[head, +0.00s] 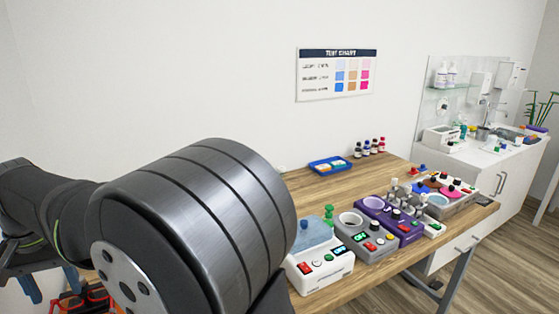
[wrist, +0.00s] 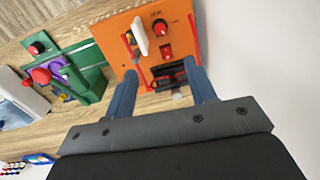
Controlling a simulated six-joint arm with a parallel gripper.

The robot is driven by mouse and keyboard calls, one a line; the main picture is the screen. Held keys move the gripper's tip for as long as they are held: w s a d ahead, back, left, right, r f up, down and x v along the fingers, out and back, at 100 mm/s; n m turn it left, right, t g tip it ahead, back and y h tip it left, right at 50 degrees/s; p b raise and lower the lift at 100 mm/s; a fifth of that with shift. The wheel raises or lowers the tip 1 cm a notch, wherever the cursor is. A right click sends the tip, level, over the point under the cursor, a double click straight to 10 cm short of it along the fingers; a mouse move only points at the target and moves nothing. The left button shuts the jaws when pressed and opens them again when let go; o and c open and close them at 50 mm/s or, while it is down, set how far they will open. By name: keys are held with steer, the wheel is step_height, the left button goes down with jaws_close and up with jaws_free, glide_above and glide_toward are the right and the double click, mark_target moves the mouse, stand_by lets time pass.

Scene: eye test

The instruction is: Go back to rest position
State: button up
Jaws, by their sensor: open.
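My gripper (wrist: 160,67) shows in the wrist view with its two blue fingers spread apart and nothing held between them. The fingers point toward an orange device (wrist: 181,42) with red knobs and a white lever. I cannot tell how far the fingertips are from it. In the head view, two blue finger-like parts (head: 50,282) show at the lower left, under my dark arm. My large grey arm link fills the lower left and hides part of the bench there.
The wooden bench (head: 318,189) holds a white device (head: 318,268), a grey one (head: 365,238), a purple one (head: 392,215), a blue tray (head: 329,165) and several small bottles (head: 368,148). In the wrist view, a green device (wrist: 90,80) stands left of the orange one. A white cabinet (head: 500,170) stands right.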

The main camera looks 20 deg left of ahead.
steer(key=f, duration=1.7)
steer(key=shift+s+a+f, duration=0.2)
steer(key=shift+a+f, duration=0.05)
